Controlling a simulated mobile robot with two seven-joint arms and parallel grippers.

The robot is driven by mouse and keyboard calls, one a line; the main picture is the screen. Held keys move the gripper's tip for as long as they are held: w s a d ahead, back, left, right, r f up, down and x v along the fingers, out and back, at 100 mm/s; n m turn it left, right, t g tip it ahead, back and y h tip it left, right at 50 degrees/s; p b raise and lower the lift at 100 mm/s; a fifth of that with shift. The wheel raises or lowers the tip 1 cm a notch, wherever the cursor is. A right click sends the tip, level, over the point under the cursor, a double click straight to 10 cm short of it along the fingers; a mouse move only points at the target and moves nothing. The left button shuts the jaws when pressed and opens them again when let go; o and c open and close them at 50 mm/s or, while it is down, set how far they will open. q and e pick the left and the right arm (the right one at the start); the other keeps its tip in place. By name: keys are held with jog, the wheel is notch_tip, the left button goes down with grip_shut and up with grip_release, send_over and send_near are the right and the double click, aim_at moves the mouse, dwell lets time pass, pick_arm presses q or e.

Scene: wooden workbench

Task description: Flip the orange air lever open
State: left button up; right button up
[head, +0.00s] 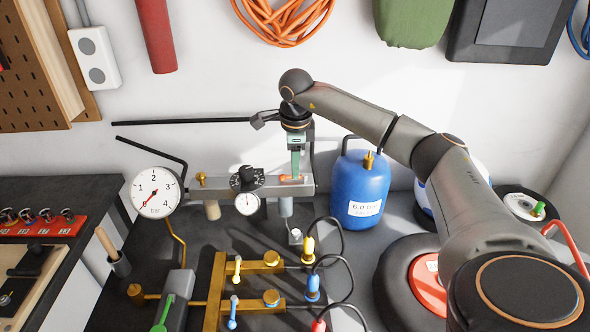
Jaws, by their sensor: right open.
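The orange air lever (287,178) lies level on the grey valve bar (222,186), near its right end. My right gripper (295,172) comes down from above, with its fingers at the lever. It is open; the fingers overlap in this view, and I cannot tell whether they touch the lever or stand around it. Part of the lever is hidden behind the fingers. My left gripper is not in view.
A pressure gauge (155,192), a black dial (247,179) and a small gauge (247,204) sit left of the lever. A blue tank (362,205) stands close on the right. Brass manifold pipes (217,285) with coloured valves and black hoses fill the front.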

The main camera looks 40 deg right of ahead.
notch_tip(320, 180, up, 10)
jog(key=s+a, duration=0.1)
jog(key=shift+s+a+b, duration=0.15)
jog(key=shift+s+b, duration=0.1)
jog(key=shift+b, duration=0.1)
jog(key=shift+s+f, duration=0.1)
dwell(0.3)
